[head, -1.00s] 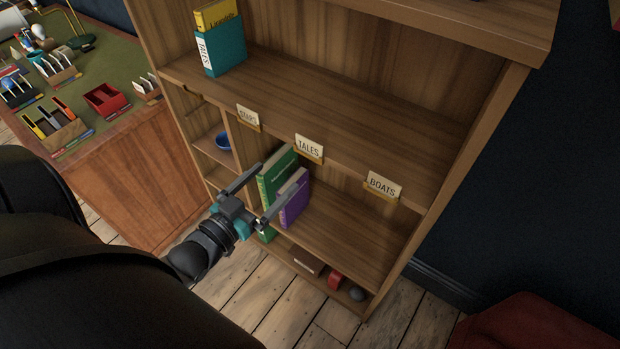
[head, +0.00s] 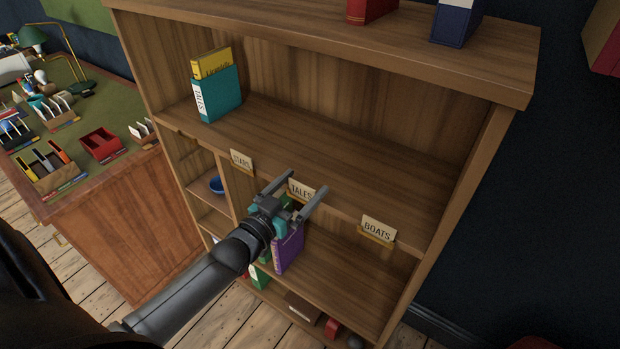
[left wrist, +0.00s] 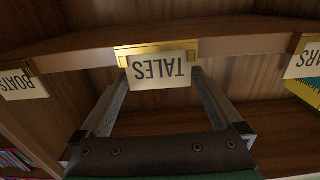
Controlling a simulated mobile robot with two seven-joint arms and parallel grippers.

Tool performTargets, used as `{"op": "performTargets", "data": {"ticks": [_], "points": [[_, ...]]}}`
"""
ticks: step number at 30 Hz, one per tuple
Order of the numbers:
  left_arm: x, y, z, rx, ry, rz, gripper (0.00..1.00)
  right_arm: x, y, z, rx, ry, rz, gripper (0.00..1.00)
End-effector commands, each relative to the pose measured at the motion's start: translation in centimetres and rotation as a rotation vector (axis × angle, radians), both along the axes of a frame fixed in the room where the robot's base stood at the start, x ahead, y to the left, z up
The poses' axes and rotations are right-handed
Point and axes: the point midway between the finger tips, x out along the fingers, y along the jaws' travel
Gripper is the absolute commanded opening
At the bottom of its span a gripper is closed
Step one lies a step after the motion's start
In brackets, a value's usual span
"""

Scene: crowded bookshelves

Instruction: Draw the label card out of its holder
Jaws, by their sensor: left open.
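Three cream label cards stand in brass holders along the shelf edge: STARS (head: 241,161), TALES (head: 300,190) and BOATS (head: 377,230). My left gripper (head: 307,181) is open at the TALES card, with one finger toward each side of it. In the left wrist view the TALES card (left wrist: 160,72) appears upside down between the fingertips, with its brass holder (left wrist: 155,48) at the shelf edge. I see no finger clearly touching the card. The BOATS card (left wrist: 20,84) and STARS card (left wrist: 305,62) show at the sides. My right gripper is not in view.
A purple book (head: 287,250) stands on the shelf below, close under my left gripper, with green books partly hidden beside it. A teal TALES book (head: 217,95) and a yellow book (head: 212,63) stand above at left. The upper shelf's middle and right are clear.

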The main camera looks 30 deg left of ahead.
Motion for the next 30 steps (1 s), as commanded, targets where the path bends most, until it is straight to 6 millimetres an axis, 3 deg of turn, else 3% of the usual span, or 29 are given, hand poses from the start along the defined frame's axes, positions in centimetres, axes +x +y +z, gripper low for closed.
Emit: {"op": "performTargets", "data": {"ticks": [9,20,30], "points": [[3.1,-0.3,0.0,0.0,-0.001,0.0,1.0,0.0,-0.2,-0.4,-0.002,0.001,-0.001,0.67],[3.4,-0.3,0.0,0.0,0.001,0.0,1.0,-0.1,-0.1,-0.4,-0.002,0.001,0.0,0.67],[3.4,-0.3,0.0,0.0,0.0,0.0,0.63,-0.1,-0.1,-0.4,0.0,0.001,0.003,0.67]]}}
